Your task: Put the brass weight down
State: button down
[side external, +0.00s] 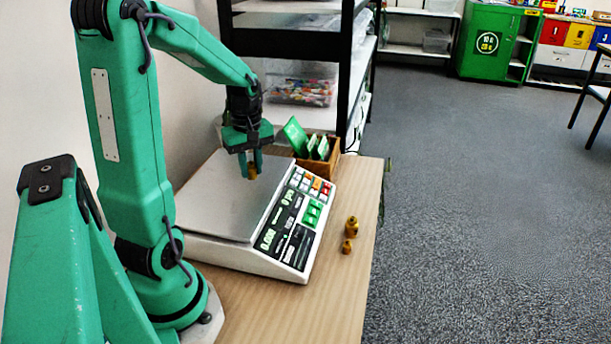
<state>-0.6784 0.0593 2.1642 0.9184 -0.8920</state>
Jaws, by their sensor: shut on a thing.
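My gripper (252,165) points down over the far right part of the weighing scale's metal pan (215,200). It is shut on a small brass weight (252,173), whose lower end shows between the fingers. I cannot tell whether the weight touches the pan or hangs just above it. The scale (255,257) is white with a dark display and coloured keys along its right side.
Two other brass weights, a larger one (352,226) and a smaller one (347,247), stand on the wooden table (345,290) right of the scale. A wooden box (318,160) with green cards stands behind it. A black shelf rack (345,70) is at the back.

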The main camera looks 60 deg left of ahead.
aim_at(251, 163)
jog(key=shift+f, duration=1.2)
jog(key=shift+f, duration=0.15)
jog(key=c, duration=1.2)
grip_release()
jog(key=shift+c, duration=0.2)
notch_tip(251, 163, up, 12)
jog(key=shift+r, duration=0.2)
jog(key=s+d+m+t, duration=0.2)
jog(key=d+m, duration=0.7)
jog(key=d, duration=0.1)
jog(key=s+d+m+t, duration=0.1)
jog(key=d+m+t, duration=0.2)
jog(key=d+m, duration=0.6)
jog(key=shift+s+d+r+t, duration=0.3)
jog(key=shift+s+d+r, duration=0.15)
jog(key=shift+d, duration=0.6)
